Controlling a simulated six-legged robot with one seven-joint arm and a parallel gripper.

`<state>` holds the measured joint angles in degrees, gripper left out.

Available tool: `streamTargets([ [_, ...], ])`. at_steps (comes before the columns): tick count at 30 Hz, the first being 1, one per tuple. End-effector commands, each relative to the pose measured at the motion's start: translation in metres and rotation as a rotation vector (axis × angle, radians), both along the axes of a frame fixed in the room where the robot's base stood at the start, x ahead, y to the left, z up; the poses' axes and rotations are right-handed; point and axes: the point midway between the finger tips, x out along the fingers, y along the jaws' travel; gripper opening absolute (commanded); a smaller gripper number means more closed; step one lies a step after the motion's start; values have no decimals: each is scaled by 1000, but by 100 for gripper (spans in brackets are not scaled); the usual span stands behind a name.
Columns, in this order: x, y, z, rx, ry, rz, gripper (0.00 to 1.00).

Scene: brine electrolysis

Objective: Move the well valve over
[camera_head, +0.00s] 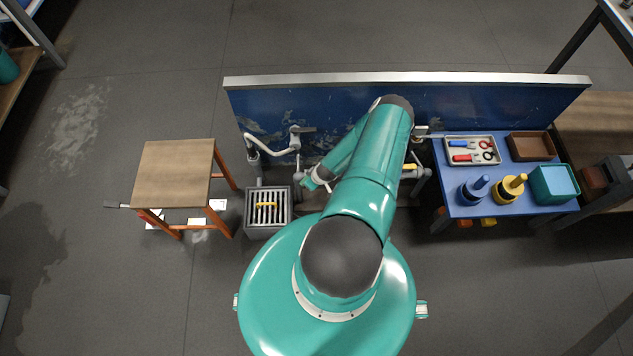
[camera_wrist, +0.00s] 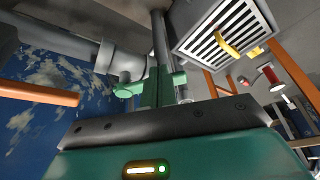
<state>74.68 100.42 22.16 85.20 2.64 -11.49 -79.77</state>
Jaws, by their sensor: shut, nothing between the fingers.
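Grey pipework runs along the blue panel; in the wrist view a grey pipe (camera_wrist: 60,45) with a collar crosses the upper left. An orange bar-shaped handle (camera_wrist: 38,93) shows at the left of the wrist view, apart from my fingers. A yellow handle (camera_head: 409,167) sits on the pipework right of my arm in the head view. I cannot tell which handle is the well valve. My gripper (camera_wrist: 152,88) is shut and empty, close to the grey pipe fittings. In the head view my gripper is partly hidden by my arm, and whether it touches a pipe is unclear.
A grated grey box (camera_head: 267,228) with a yellow handle (camera_head: 265,204) stands left of my arm; it also shows in the wrist view (camera_wrist: 258,18). A wooden stool (camera_head: 172,172) is farther left. A blue table (camera_head: 520,207) with tools and containers is at right. The blue panel (camera_head: 480,104) stands behind.

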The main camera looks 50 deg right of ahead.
Motion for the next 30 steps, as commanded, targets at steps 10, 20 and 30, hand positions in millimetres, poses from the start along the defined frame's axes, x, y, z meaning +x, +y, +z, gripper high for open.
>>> streamTargets([
  [10, 25, 8, 1, -5, -2, -320, 0],
  [20, 46, 7, 1, -5, -3, -610, 0],
  [30, 57, 4, 1, -3, -3, -790, 0],
])
